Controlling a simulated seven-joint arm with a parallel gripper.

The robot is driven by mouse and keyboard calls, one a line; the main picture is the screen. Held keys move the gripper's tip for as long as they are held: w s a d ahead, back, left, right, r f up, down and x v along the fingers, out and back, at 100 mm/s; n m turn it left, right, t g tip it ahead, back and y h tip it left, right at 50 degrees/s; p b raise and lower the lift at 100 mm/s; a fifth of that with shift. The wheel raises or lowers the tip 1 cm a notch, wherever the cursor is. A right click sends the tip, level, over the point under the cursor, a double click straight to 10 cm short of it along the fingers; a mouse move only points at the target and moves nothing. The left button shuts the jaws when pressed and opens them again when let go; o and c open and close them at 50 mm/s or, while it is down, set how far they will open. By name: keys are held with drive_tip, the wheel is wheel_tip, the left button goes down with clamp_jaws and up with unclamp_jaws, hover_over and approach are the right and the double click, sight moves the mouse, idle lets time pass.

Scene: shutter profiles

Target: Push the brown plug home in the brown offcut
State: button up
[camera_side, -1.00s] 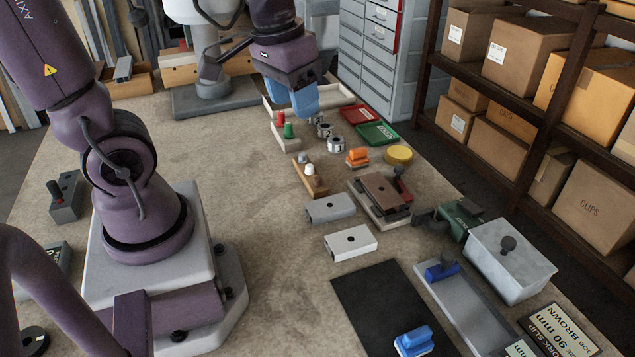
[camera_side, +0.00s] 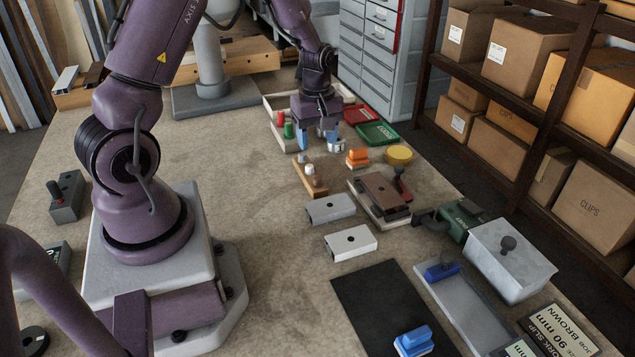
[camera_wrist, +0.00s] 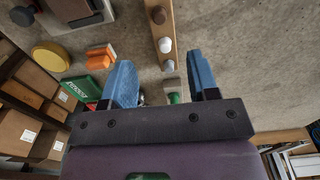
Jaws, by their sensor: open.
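The brown offcut (camera_side: 386,191) lies on a pale block right of centre in the side view, with a dark hole in its top. The brown plug (camera_side: 317,182) stands at the near end of a wooden strip (camera_side: 322,192), beside a white and a grey plug. It also shows at the top of the wrist view (camera_wrist: 158,15). My gripper (camera_side: 315,135) is open and empty, pointing down beyond the strip's far end. In the wrist view its blue fingers (camera_wrist: 164,80) spread wide, with the grey plug (camera_wrist: 169,65) showing between them.
A grey offcut (camera_side: 330,208) and a white offcut (camera_side: 350,243) lie in front. An orange block (camera_side: 357,157), a yellow disc (camera_side: 398,154) and a red-handled clamp (camera_side: 402,184) are close by. Red and green trays stand behind.

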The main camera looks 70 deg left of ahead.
sight(317, 178)
drive_tip(key=f, duration=1)
drive_tip(key=shift+d+f, duration=0.2)
drive_tip(key=shift+f, duration=0.1)
drive_tip(key=shift+c, duration=0.4)
clamp_jaws()
